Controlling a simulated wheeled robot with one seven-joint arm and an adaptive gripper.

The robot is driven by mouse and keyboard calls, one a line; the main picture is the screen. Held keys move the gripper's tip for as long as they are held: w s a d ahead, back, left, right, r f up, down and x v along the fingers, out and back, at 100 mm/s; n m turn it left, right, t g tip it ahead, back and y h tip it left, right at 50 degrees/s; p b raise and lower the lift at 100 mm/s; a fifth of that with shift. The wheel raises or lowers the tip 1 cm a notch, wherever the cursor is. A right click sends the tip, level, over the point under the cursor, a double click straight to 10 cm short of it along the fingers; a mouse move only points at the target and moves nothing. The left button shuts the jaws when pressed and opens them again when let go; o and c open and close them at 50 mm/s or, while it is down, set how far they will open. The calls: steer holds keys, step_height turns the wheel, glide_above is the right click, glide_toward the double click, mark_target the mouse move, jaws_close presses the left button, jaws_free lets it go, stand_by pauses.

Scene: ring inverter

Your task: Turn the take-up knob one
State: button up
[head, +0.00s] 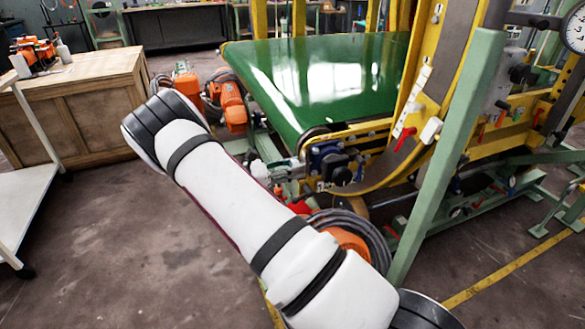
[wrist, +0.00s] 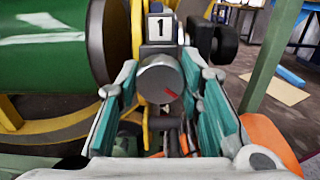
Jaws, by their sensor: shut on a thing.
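The take-up knob one (wrist: 160,80) is a round grey knob with a short red mark at the lower right of its face. A white plate with the number 1 (wrist: 160,28) is just above it. My gripper (wrist: 163,87) has its teal-padded fingers on the left and right sides of the knob and is shut on it. In the head view my gripper (head: 285,172) is at the near corner of the machine, partly hidden by my arm. I cannot make out the knob clearly there.
A green belt (head: 330,75) on a roller lies behind. A slanted green post (head: 440,150) stands to the right. Orange units with hoses (head: 230,105) sit left of the belt. A wooden cabinet (head: 75,105) is at the left.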

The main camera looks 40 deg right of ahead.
steer(key=m, duration=0.5)
steer(key=shift+m, duration=0.3)
steer(key=m+b, duration=0.1)
steer(key=m, duration=0.8)
steer(key=shift+b, duration=0.4)
steer(key=m+b, duration=0.1)
steer(key=m, duration=0.3)
steer(key=shift+f+m, duration=0.1)
steer(key=shift+m, duration=0.2)
steer(key=m+b, duration=0.1)
steer(key=m, duration=0.4)
steer(key=shift+a, duration=0.1)
steer(key=m+b, duration=0.2)
steer(key=m, duration=0.3)
steer(key=shift+f, duration=0.15)
steer(key=m+b, duration=0.4)
steer(key=m, duration=0.1)
steer(key=shift+m+b, duration=1.4)
steer(key=shift+m, duration=0.4)
steer(key=shift+m, duration=0.3)
